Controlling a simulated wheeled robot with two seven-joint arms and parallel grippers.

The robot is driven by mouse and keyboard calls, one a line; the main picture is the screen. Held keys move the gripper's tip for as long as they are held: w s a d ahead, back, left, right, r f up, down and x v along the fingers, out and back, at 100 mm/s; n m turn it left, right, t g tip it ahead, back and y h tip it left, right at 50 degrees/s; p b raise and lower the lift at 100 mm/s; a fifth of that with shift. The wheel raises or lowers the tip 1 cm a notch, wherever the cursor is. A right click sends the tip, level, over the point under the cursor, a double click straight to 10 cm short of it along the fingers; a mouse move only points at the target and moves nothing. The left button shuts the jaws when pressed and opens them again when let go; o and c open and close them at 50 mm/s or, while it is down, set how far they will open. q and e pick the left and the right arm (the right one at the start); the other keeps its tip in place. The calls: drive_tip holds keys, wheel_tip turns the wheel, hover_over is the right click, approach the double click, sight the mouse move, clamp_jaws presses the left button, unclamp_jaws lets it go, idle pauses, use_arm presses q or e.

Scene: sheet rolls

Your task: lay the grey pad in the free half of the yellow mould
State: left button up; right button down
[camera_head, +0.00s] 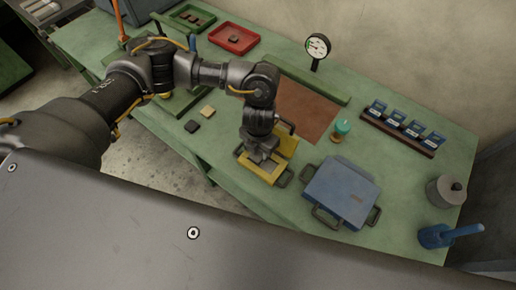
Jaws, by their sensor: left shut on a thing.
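The yellow mould (285,146) lies open on the green bench, with a handle at its right side. My left gripper (260,158) reaches down over the mould's near part and is shut on the grey pad. The pad is mostly hidden by the fingers, and I cannot tell whether it touches the mould floor. The gripper and wrist also cover part of the mould's inside. My right gripper is not in view.
A dark square pad (191,126) and a tan one (208,111) lie left of the mould. A blue mould (341,190) with handles stands close on the right. Behind are a brown sheet (308,110), a teal-topped bottle (341,131) and a red tray (233,39).

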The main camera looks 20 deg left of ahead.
use_arm(q)
drive_tip(key=o, duration=1)
drive_tip(key=shift+s+f, duration=0.25)
drive_tip(key=shift+r, duration=0.15)
drive_tip(key=r+b, duration=0.1)
drive_tip(key=r, duration=1)
drive_tip(key=shift+w, duration=0.2)
